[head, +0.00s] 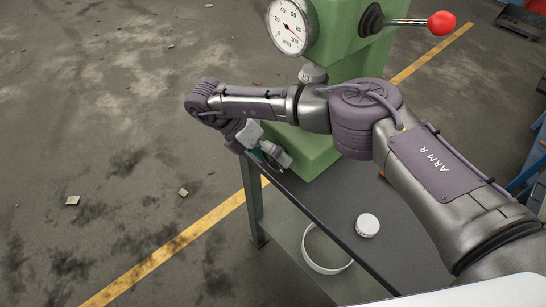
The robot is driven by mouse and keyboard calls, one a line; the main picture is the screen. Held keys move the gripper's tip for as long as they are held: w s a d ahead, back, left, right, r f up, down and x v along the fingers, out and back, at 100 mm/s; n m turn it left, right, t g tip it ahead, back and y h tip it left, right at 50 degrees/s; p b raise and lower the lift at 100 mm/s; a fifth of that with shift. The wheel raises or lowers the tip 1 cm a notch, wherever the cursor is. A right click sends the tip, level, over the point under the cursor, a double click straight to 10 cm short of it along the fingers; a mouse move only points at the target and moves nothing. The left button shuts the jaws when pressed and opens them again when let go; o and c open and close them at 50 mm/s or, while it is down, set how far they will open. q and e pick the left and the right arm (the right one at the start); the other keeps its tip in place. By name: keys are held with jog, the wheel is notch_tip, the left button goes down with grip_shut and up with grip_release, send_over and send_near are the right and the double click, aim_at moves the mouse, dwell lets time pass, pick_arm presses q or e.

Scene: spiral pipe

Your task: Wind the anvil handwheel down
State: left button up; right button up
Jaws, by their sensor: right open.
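The green machine (318,160) stands on a dark-topped bench, with a round white dial gauge (291,26) on its upper part. A grey cylindrical part (313,73) sits under its head. My right arm crosses in front of the machine and hides much of its middle. My right gripper (268,150) is open, pointing down beside the machine's base at the bench's far left end. I cannot make out the anvil handwheel; the arm and gripper cover that area. A small teal patch shows by the fingers, too small to identify. My left gripper is out of view.
The bench (355,200) has a small white round disc (368,225) on top. A white ring (327,249) shows on the lower shelf. A lever with a red ball knob (441,23) sticks out right from the machine. Open floor with a yellow line (165,252) lies left.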

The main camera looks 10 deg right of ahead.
jog(key=v, duration=0.7)
jog(key=shift+a+r, duration=0.15)
